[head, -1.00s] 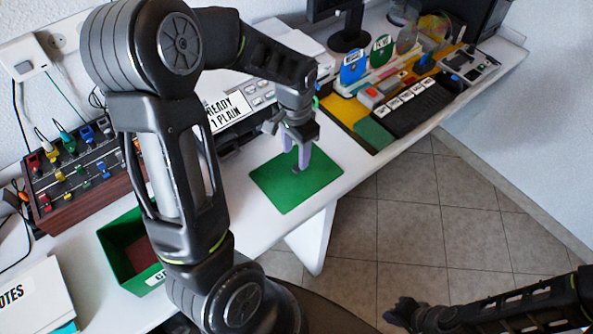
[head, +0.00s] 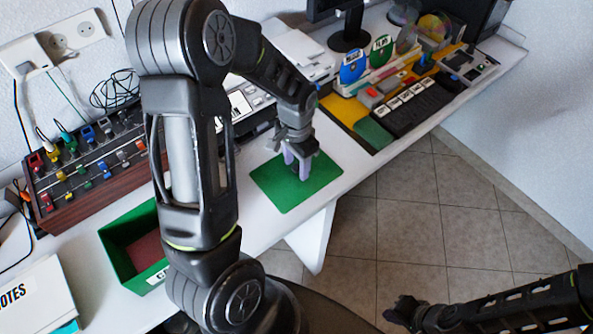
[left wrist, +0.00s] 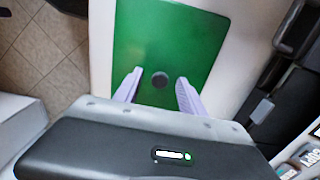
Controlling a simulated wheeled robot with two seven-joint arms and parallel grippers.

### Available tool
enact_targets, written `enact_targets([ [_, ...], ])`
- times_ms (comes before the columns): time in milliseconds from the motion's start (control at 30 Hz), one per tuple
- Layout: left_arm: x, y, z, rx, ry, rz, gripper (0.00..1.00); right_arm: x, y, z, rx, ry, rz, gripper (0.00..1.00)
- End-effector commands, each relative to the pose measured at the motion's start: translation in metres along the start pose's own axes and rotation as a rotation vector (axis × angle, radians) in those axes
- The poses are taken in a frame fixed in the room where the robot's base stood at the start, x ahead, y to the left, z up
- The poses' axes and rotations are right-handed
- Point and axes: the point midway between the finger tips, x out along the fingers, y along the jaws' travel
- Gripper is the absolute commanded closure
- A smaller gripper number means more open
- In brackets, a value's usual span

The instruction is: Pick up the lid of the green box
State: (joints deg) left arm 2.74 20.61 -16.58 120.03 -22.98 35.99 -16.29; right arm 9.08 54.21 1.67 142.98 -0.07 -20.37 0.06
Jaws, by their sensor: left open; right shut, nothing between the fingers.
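The green lid (head: 296,191) lies flat on the white table to the right of the open green box (head: 117,256), with a small dark round knob (left wrist: 160,80) near its middle. My left gripper (head: 299,176) is open and points down over the lid, its pale purple fingers apart. In the left wrist view the fingers (left wrist: 158,90) stand on either side of the knob. I cannot tell whether they touch the lid. My right gripper (head: 405,309) is at the bottom right over the floor, shut and empty.
A wooden panel with coloured plugs (head: 88,160) stands at the left, with a notes binder (head: 30,295) in front. A tray with discs and a black keyboard (head: 405,108) is at the back right. The floor (head: 440,210) beyond the table edge is clear.

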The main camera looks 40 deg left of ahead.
Motion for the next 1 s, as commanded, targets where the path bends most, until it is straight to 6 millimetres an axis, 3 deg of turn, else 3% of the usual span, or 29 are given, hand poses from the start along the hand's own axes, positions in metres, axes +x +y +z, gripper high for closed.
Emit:
enact_targets([
  [367,-0.0003,0.0000,0.0000,0.000,0.000,0.000,0.52,0.0000,0.0000,0.0000,0.000,0.000,0.000,1.00],
  [1000,-0.0004,0.0000,-0.0001,0.000,0.000,0.000,1.00,0.0000,0.0000,0.0000,0.000,0.000,0.000,1.00],
])
